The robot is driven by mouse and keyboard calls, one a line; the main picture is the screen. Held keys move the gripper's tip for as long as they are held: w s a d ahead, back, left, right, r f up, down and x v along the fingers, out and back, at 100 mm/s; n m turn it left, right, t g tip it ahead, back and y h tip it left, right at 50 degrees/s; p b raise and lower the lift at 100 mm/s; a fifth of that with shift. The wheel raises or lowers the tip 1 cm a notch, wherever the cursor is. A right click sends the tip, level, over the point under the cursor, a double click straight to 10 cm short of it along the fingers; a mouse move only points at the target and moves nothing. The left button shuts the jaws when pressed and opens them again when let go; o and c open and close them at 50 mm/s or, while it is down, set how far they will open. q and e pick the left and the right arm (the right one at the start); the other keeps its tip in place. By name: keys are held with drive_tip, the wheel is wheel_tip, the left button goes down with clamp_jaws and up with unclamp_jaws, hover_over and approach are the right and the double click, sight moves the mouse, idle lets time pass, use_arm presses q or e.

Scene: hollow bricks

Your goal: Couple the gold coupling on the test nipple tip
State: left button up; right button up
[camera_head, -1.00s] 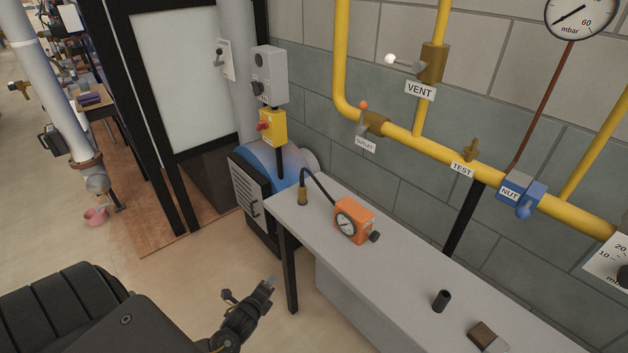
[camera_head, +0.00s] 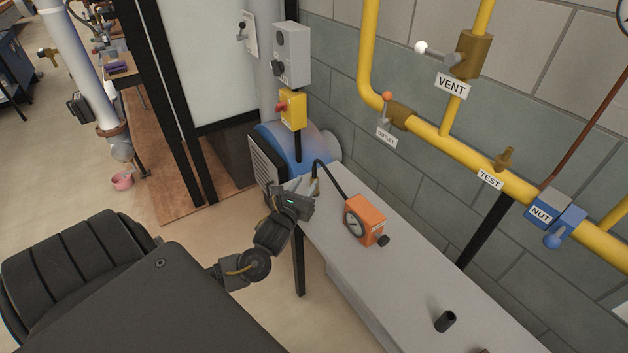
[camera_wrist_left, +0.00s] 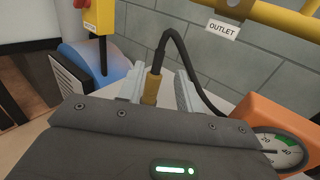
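The gold coupling (camera_wrist_left: 151,88) stands upright on the bench at the end of a black hose (camera_wrist_left: 170,38). The hose runs to the orange gauge box (camera_head: 366,220). My left gripper (camera_head: 303,184) is at the bench's far left end, at the coupling. In the left wrist view its two fingers are apart, one on each side of the coupling, with a gap showing at least on the right. The brass test nipple (camera_head: 504,158) sticks up from the yellow pipe above the "TEST" label (camera_head: 489,180), and its tip is bare. My right gripper is not in view.
The grey bench (camera_head: 400,270) runs along the block wall, with a black cylinder (camera_head: 445,321) near its front. A blue machine (camera_head: 290,150) stands behind the bench's end.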

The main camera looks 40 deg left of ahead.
sight(313, 172)
use_arm(q)
drive_tip(key=shift+x, duration=1.15)
drive_tip(key=shift+w+a, duration=0.15)
drive_tip(key=shift+w, duration=0.1)
drive_tip(key=x, duration=0.2)
drive_tip(key=p+x, duration=0.1)
drive_tip(key=x, duration=0.1)
drive_tip(key=shift+w+a+f, duration=0.1)
drive_tip(key=shift+w+f, duration=0.15)
drive_tip(key=shift+w, duration=0.05)
drive_tip(key=shift+s, duration=0.1)
clamp_jaws()
